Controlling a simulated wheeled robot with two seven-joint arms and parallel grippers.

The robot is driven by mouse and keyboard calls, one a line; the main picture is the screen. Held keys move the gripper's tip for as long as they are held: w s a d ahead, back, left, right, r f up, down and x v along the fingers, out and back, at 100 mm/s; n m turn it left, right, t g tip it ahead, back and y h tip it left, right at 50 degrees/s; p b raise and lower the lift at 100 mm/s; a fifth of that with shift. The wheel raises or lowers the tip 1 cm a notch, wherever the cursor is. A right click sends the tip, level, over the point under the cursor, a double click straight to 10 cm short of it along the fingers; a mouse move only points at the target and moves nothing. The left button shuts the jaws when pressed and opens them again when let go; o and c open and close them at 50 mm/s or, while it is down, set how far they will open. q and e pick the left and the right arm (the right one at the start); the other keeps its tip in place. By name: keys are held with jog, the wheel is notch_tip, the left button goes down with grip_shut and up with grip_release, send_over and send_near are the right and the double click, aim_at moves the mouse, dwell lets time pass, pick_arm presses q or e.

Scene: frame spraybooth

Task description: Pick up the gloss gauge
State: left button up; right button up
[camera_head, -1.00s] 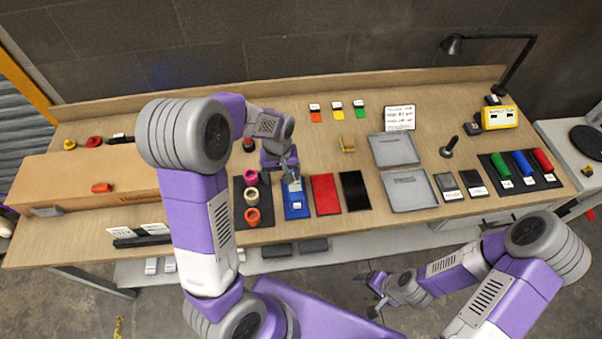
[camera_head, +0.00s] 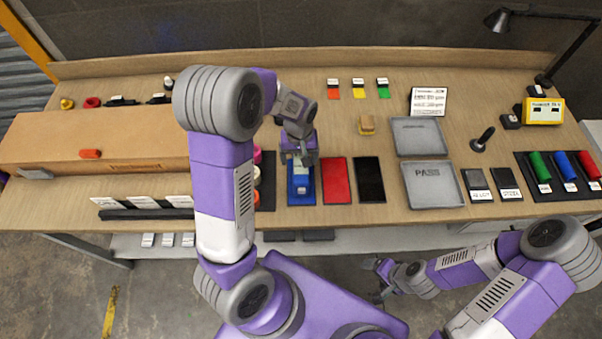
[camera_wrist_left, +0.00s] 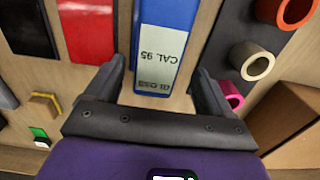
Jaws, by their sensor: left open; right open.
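The gloss gauge (camera_wrist_left: 163,60) is a blue block with a pale label reading "CAL. 95" and "GLOSS" in the left wrist view. In the head view the blue item (camera_head: 301,187) lies on the bench left of a red panel, partly hidden by my left gripper. My left gripper (camera_head: 299,160) is over its far part. In the left wrist view the open fingers (camera_wrist_left: 160,78) stand on either side of the gauge, with a gap visible on both sides. My right gripper (camera_head: 381,282) is open and empty, low in front of the bench.
The red panel (camera_head: 336,181) and black panel (camera_head: 369,180) lie to the right. A rack with ring-shaped rolls (camera_wrist_left: 250,60) is close on the other side. A long cardboard box (camera_head: 110,140) fills the left bench. Grey trays (camera_head: 433,184) stand further right.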

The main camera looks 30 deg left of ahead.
pick_arm(q)
jog(key=f, duration=0.5)
jog(key=shift+w, duration=0.3)
jog(key=c, duration=1.4)
notch_tip(320, 180, up, 10)
jog(key=shift+r+p, duration=0.1)
jog(key=shift+p, duration=0.35)
jog(key=shift+f, duration=0.25)
jog(key=shift+f+b, duration=3.55)
jog(key=shift+f, duration=1.1)
jog(key=shift+s+d+f, duration=0.1)
jog(key=shift+f, duration=0.15)
